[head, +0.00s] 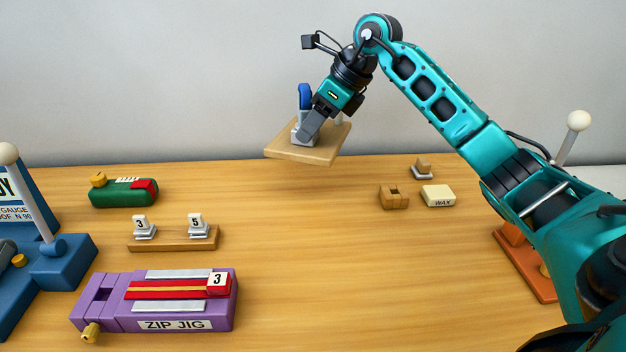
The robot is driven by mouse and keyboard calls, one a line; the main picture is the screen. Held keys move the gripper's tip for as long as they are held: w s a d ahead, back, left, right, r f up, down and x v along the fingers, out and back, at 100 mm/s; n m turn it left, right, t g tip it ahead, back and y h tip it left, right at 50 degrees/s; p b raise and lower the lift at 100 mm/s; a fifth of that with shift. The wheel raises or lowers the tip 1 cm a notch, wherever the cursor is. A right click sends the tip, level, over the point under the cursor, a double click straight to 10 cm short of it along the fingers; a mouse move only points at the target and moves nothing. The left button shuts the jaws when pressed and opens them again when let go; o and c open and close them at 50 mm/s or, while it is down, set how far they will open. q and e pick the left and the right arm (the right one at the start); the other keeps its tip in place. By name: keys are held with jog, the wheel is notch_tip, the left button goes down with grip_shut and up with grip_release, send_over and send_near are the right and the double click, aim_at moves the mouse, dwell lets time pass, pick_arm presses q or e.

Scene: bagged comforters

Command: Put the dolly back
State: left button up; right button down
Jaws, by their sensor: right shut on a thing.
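My right gripper (322,118) is at the back of the table, pointing down and left. It is shut on a wooden-based piece: a flat light-wood board (300,154) with a grey block and a blue upright part (305,93) on it. The board appears raised, overlapping the table's back edge, with no support visible under it. The gripper covers part of the grey block, so the exact grip is hidden. No label marks any thing as the dolly, and I cannot tell for sure that the held piece is it. My left gripper is not in view.
A purple zip jig (160,308) stands at front left, behind it a wooden rack (172,244) with number blocks. A green tool (122,194) and a blue gauge (62,262) are left. A wax block (438,196) and small wooden blocks lie right. The table's middle is clear.

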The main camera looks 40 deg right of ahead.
aim_at(338, 147)
notch_tip(338, 147, down, 12)
jog(key=shift+r+b, duration=0.25)
jog(key=shift+b, duration=0.3)
jog(key=c, duration=0.5)
grip_release()
jog(key=shift+f, duration=0.1)
jog(key=v, duration=1.2)
jog(key=shift+p, duration=0.3)
jog(key=shift+a, duration=0.1)
